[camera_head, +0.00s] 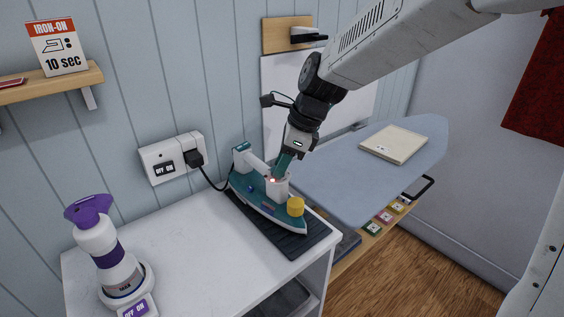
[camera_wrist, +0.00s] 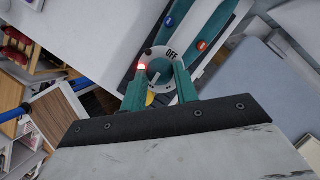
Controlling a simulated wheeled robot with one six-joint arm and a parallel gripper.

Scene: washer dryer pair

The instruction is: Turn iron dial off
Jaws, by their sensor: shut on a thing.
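The teal and white iron (camera_head: 262,203) rests on a dark ribbed mat (camera_head: 312,238) on the white cabinet top. Its round white dial (camera_wrist: 148,55) shows in the wrist view, with the word OFF at the upper right of its face and a red light at its left. My gripper (camera_wrist: 159,72) has its two teal fingers shut on the dial's knob. In the head view my gripper (camera_head: 285,164) reaches down onto the top of the iron, and the fingers hide most of the dial there. A yellow knob or cap (camera_head: 296,206) sits near the iron's front end.
A black plug (camera_head: 194,157) with a cord to the iron sits in the wall socket (camera_head: 165,160). An ironing board (camera_head: 350,180) with folded cloth (camera_head: 393,145) is at the right. The cabinet top (camera_head: 190,250) is clear between bottle and iron.

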